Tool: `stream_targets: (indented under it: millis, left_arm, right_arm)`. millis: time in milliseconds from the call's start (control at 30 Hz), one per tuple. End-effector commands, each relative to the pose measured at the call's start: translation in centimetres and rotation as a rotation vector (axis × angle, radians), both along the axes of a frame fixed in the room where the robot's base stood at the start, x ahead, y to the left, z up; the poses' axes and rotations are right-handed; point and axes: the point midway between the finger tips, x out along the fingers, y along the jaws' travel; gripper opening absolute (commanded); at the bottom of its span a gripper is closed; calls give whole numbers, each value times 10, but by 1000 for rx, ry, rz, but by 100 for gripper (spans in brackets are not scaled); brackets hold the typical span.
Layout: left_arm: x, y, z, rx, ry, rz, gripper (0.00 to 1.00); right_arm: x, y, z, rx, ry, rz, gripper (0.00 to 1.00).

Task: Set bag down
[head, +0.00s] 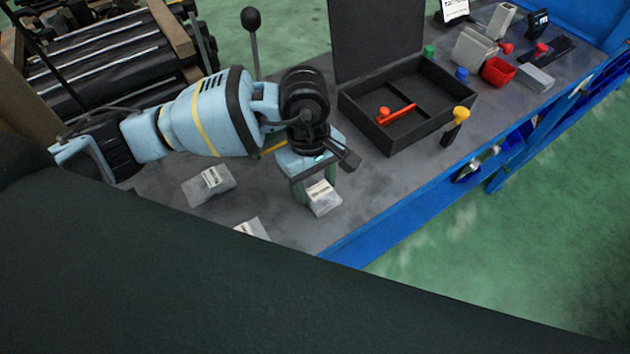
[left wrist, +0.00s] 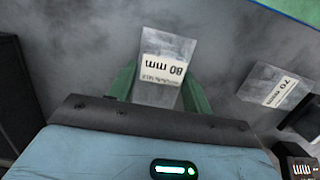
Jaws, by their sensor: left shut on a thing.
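My left gripper (head: 316,190) points down over the grey bench top and is shut on a clear bag (head: 324,200) with a white label. In the left wrist view the held bag (left wrist: 163,66) sits between the green fingers, and its label reads 80 mm. The bag is at or just above the bench; I cannot tell if it touches. A second clear labelled bag (head: 208,185) lies to the left, and a third (head: 252,229) lies nearer, partly cut off by a dark shape. A bag marked 70 mm (left wrist: 274,88) shows in the left wrist view. My right gripper is not in view.
An open black case (head: 362,117) with a red tool (head: 397,114) inside stands right of the gripper. The bench's blue front edge (head: 400,210) is close.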

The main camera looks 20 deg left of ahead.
Motion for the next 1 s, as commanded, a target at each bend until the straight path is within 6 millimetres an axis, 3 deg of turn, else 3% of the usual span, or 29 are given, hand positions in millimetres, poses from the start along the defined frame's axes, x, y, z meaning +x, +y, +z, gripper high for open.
stream_targets:
  millis: [200,233,400,767,1000]
  left_arm:
    - [0,0,-4,0,1,0,21]
    - [0,0,-4,0,1,0,52]
    - [0,0,-3,0,0,0,72]
    - [1,0,4,0,-2,0,72]
    - [5,4,41,-2,-4,0,72]
  right_arm:
    - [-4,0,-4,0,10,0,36]
    - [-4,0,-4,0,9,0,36]
    - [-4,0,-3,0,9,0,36]
    - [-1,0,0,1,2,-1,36]
    - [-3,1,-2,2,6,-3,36]
